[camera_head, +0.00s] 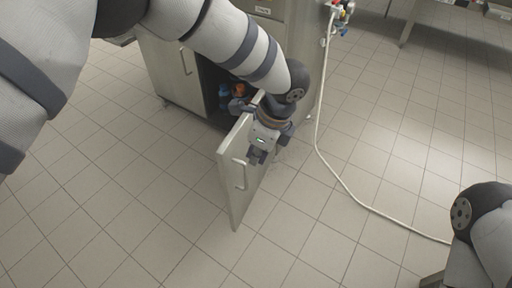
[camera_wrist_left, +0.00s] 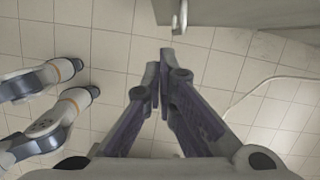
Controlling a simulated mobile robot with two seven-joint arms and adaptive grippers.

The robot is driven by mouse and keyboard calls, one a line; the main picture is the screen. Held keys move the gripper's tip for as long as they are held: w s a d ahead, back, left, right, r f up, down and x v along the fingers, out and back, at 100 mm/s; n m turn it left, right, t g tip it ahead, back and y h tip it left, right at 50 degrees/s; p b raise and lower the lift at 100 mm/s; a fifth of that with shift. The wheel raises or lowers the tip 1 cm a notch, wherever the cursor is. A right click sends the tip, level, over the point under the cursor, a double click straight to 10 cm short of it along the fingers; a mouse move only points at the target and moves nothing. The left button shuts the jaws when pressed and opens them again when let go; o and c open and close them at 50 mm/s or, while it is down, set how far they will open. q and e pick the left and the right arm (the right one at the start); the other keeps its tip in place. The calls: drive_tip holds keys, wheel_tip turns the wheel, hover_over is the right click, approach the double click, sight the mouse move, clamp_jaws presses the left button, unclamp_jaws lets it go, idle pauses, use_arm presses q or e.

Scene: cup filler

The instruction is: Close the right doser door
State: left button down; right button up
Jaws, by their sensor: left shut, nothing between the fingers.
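The right doser door (camera_head: 232,195) is a grey metal panel standing open, swung out from the cabinet front toward the lower left. Its bar handle (camera_head: 241,174) is on the face I see. My left gripper (camera_head: 258,157) is shut and empty, pointing down beside the handle face, covering the door's upper part. Contact with the door cannot be told. In the left wrist view the fingertips (camera_wrist_left: 165,55) are together, with the door (camera_wrist_left: 245,14) and its handle (camera_wrist_left: 182,16) at the top. My right gripper is out of view; part of that arm shows at the lower right.
The steel cabinet (camera_head: 295,40) stands at the back, with its left door (camera_head: 168,65) closed. Blue and orange items show in the dark opening. A pale hose (camera_head: 330,170) runs down and across the floor to the right. The tiled floor in front is clear.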

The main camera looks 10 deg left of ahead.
sight(236, 160)
use_arm(q)
drive_tip(key=a+f, duration=0.3)
drive_tip(key=w+a+f, duration=0.1)
drive_tip(key=a, duration=0.1)
drive_tip(key=shift+f, duration=0.15)
drive_tip(key=shift+s+a, duration=0.1)
